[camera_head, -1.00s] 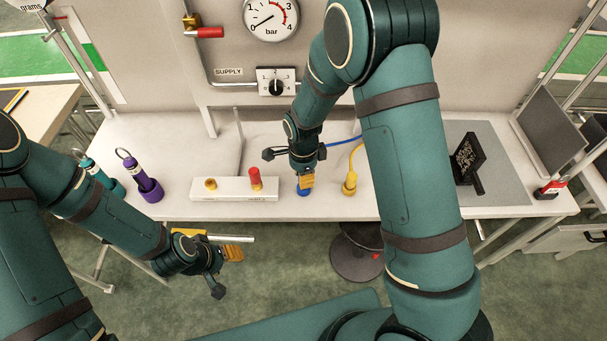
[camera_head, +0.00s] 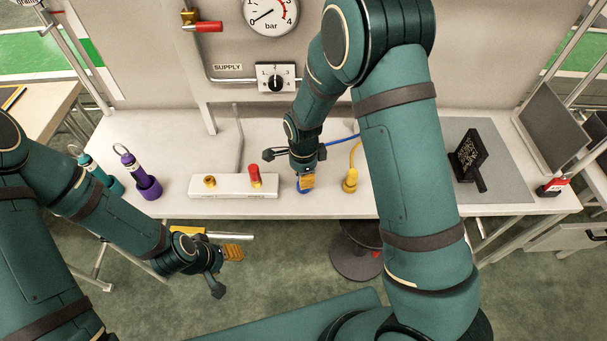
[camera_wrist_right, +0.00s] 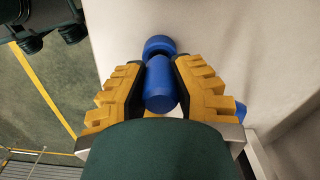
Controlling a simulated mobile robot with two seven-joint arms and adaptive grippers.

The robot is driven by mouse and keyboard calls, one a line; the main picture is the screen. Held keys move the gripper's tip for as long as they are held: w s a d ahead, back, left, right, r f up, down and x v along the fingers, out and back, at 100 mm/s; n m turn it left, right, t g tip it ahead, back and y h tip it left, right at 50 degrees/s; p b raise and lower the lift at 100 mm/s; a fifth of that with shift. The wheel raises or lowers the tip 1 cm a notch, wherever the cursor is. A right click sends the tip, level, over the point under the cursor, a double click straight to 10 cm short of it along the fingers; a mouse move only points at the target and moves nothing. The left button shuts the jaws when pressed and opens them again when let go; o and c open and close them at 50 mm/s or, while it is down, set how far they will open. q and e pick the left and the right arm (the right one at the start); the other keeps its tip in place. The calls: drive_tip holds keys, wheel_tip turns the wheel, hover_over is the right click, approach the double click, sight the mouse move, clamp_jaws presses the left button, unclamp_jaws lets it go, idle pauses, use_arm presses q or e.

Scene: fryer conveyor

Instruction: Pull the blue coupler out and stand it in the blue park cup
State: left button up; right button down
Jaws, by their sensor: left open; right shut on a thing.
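My right gripper (camera_head: 306,180) points down over the front middle of the bench. In the right wrist view, its yellow fingers (camera_wrist_right: 160,94) are shut on the blue coupler (camera_wrist_right: 160,90), a smooth blue cylinder. A round blue part (camera_wrist_right: 159,46) shows just beyond it; I cannot tell whether it is the blue park cup. In the head view a little blue (camera_head: 302,188) shows under the fingers, mostly hidden, so whether coupler and cup touch is unclear. My left gripper (camera_head: 226,270) is open and empty, low in front of the bench.
A white block (camera_head: 225,193) with a brass port (camera_head: 209,181) and a red plug (camera_head: 255,176) lies left of the right gripper. A yellow coupler (camera_head: 351,180) stands close on its right. A blue hose (camera_head: 342,140) runs behind.

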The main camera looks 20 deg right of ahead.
drive_tip(key=shift+f, duration=0.25)
drive_tip(key=c, duration=0.8)
unclamp_jaws()
drive_tip(key=shift+r, duration=0.15)
drive_tip(key=shift+r+p, duration=2.2)
drive_tip(key=shift+r, duration=0.75)
